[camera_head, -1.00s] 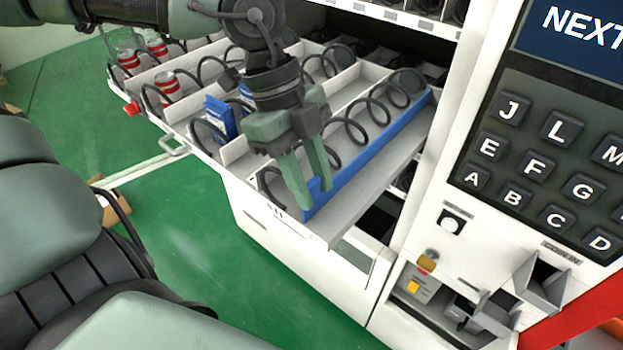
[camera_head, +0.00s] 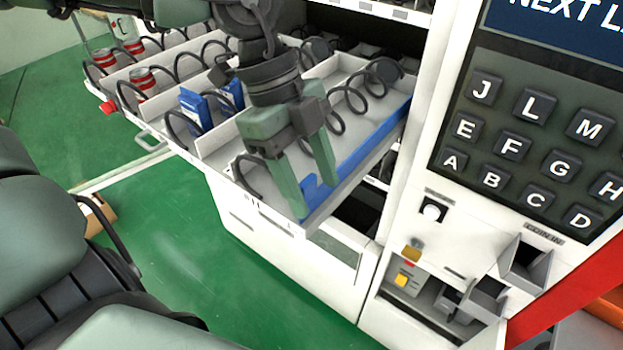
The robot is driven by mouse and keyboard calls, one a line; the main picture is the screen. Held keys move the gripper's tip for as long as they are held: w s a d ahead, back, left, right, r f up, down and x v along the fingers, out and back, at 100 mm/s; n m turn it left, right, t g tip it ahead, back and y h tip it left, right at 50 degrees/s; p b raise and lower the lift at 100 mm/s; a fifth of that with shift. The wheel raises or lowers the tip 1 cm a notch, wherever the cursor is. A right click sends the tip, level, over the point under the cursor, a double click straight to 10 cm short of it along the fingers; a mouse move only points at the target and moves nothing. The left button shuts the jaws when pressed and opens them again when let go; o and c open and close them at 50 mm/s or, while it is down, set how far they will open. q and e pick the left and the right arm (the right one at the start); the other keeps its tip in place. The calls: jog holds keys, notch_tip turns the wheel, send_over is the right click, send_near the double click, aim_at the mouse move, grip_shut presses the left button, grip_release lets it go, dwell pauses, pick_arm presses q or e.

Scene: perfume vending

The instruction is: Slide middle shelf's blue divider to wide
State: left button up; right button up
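The middle shelf (camera_head: 222,170) is a white tray pulled out of the vending machine. Its blue divider (camera_head: 362,149) runs front to back along the tray's right side, close to the right edge. The lane to its left, with a black coil (camera_head: 336,124), is wide. My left gripper (camera_head: 314,197) is at the divider's front end, fingers pointing down and apart, one on each side of the blue end. Whether either finger touches it is unclear. The gripper hides part of the lane and the divider's front. My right gripper is not in view.
Blue boxes (camera_head: 193,108) and red-and-white cans (camera_head: 143,80) stand in lanes to the left. The keypad panel (camera_head: 540,140) and coin slot (camera_head: 524,262) are at the right. Green floor (camera_head: 185,265) lies open in front of the tray.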

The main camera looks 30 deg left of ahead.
pick_arm(q)
jog(key=shift+w+a+r, duration=0.1)
jog(key=shift+a+r, duration=0.2)
jog(key=b+v, duration=0.1)
jog(key=v, duration=0.6)
jog(key=shift+d+b, duration=0.15)
jog(key=shift+b, duration=0.25)
jog(key=shift+r, duration=0.2)
